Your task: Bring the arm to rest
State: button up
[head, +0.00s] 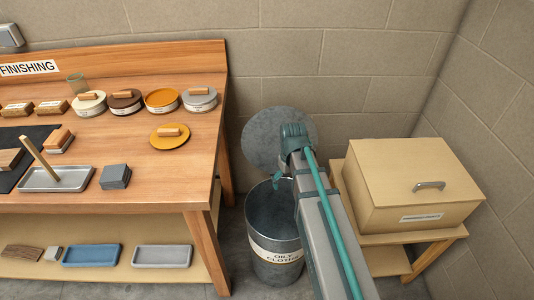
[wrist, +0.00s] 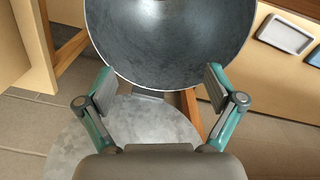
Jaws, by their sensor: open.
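My gripper (wrist: 160,82) is open and empty in the wrist view, its two teal-sided fingers wide apart at the near rim of the metal bin (wrist: 170,35). The visible inside of the bin is bare. In the head view the bin (head: 272,240), labelled OILY CLOTHS, stands on the floor with its round grey lid (head: 265,140) raised behind it. The lid also shows below the fingers in the wrist view (wrist: 130,125). My arm reaches over the bin in the head view and hides most of my gripper. I cannot tell whether the fingers touch the rim or lid.
The wooden FINISHING bench (head: 190,110) stands to the left, holding round tins (head: 162,101), a grey tray (head: 55,180) and blocks. Its lower shelf holds blue and grey trays (head: 162,256). A tan box (head: 410,185) with a handle sits on a stand close to the right of my arm.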

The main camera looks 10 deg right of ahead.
jog(key=s+f+m+g+p, duration=0.1)
jog(key=s+f+g, duration=0.1)
jog(key=s+f, duration=0.7)
jog(key=s+f+m+g+p, duration=0.1)
jog(key=s+f+g+p, duration=0.1)
jog(key=s+f, duration=0.7)
jog(key=s+f+g+p, duration=0.2)
jog(key=s+f, duration=0.7)
jog(key=s, duration=1.3)
jog(key=shift+f+m+g, duration=0.4)
jog(key=shift+c, duration=0.2)
